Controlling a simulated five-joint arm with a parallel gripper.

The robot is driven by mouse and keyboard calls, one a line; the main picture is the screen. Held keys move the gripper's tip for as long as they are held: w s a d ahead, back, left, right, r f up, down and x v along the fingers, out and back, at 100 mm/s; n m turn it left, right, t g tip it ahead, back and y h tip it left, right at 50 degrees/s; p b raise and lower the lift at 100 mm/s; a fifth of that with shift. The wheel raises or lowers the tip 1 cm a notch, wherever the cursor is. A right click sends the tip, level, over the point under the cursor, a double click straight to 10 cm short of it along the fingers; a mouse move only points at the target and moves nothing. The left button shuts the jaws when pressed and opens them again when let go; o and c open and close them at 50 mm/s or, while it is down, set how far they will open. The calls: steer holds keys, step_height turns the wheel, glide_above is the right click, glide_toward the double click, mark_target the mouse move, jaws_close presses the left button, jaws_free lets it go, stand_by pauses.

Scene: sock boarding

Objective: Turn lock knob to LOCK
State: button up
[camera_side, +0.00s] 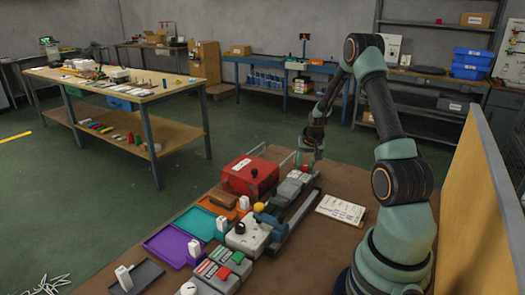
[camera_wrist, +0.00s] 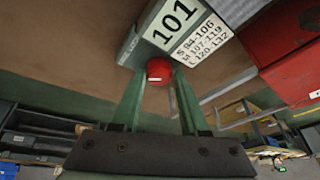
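A small round red knob (camera_wrist: 159,69) with a short white mark shows in the wrist view, on the near edge of a grey box (camera_wrist: 130,45). It looks like the lock knob, but I can read no LOCK lettering. My gripper (camera_wrist: 160,76) has its two green fingers apart, one on each side of the red knob. I cannot tell whether they touch it.
The grey box carries a "101" display (camera_wrist: 175,22) and a size-range label (camera_wrist: 203,40). A white unit (camera_side: 248,240), coloured trays (camera_side: 173,245) and a paper sheet (camera_side: 341,209) lie on the brown bench.

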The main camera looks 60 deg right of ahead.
mark_target(305, 166)
stand_by(0.3)
steer(key=v, duration=1.2)
steer(key=shift+w+d+g+y, duration=1.4)
steer(key=shift+w+d+y, duration=0.25)
steer(key=shift+d, duration=0.35)
step_height(305, 166, down, 11)
steer(key=shift+f, duration=0.1)
jaws_close()
